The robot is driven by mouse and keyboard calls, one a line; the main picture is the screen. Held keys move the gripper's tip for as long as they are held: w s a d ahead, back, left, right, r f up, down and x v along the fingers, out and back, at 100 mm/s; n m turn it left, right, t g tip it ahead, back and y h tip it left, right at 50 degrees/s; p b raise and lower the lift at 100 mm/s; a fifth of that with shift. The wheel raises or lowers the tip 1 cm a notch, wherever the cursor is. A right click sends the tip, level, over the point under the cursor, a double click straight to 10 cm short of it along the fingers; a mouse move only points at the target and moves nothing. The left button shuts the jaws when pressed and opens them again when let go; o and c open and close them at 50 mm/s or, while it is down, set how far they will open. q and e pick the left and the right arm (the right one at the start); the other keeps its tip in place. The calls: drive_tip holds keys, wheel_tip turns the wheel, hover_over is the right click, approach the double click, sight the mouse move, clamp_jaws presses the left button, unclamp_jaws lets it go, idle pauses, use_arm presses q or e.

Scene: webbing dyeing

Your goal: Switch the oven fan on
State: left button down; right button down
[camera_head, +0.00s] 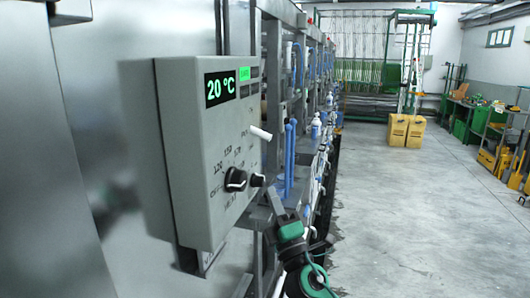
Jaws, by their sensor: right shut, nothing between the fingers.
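A grey control box (190,150) is fixed to the metal oven wall at the left. Its display (220,88) reads 20 °C, with a small lit green panel (245,74) beside it. A white lever (261,133) sticks out from the right part of the face, tilted slightly downward. Below it are a black dial knob (235,180) with numbers around it and a smaller black knob (257,180). My right gripper (275,199) is shut and empty, just below and right of the smaller knob. Whether it touches the box is unclear. My left gripper is out of view.
A metal frame with blue parts (290,160) runs back behind the box, close to my right arm. Yellow containers (406,130) stand far back. A cluttered bench (490,105) is at the right. The grey floor (410,210) between is clear.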

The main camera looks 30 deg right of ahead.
drive_tip(key=p, duration=0.7)
approach(261, 137)
drive_tip(key=a+x, duration=0.1)
drive_tip(key=x, duration=0.4)
drive_tip(key=shift+w+d+r, duration=0.15)
drive_tip(key=shift+w+d, duration=0.25)
drive_tip(key=shift+d, duration=0.2)
